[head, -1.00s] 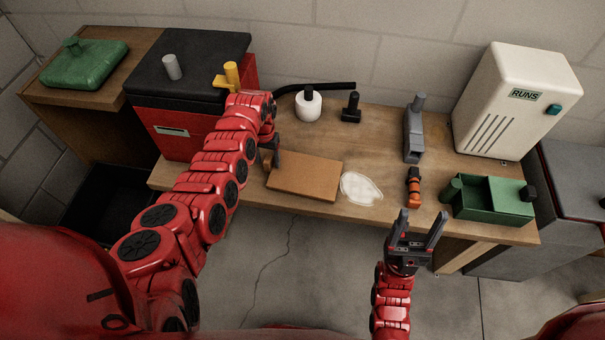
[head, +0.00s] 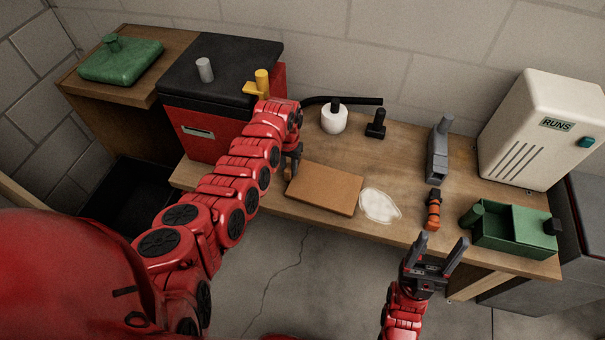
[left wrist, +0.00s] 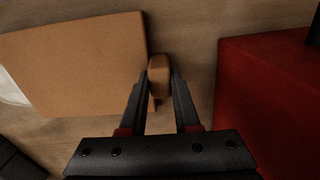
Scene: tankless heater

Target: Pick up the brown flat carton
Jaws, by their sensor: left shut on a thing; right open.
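The brown flat carton (head: 325,188) lies flat on the workbench near its front edge. In the left wrist view it fills the upper left (left wrist: 80,62). My left gripper (head: 292,164) is at the carton's left end. In the left wrist view its fingers (left wrist: 158,88) are shut on a small upright brown piece at the carton's edge, of the same colour, which looks like its grip tab. The join is partly hidden. My right gripper (head: 436,258) is open and empty in front of the bench, below the orange-and-black item.
A white flat pouch (head: 380,205) lies just right of the carton. A red box with a black lid (head: 215,130) stands close on the left. A green tray (head: 530,222), the orange-and-black item (head: 433,209) and a white heater (head: 540,130) are on the right.

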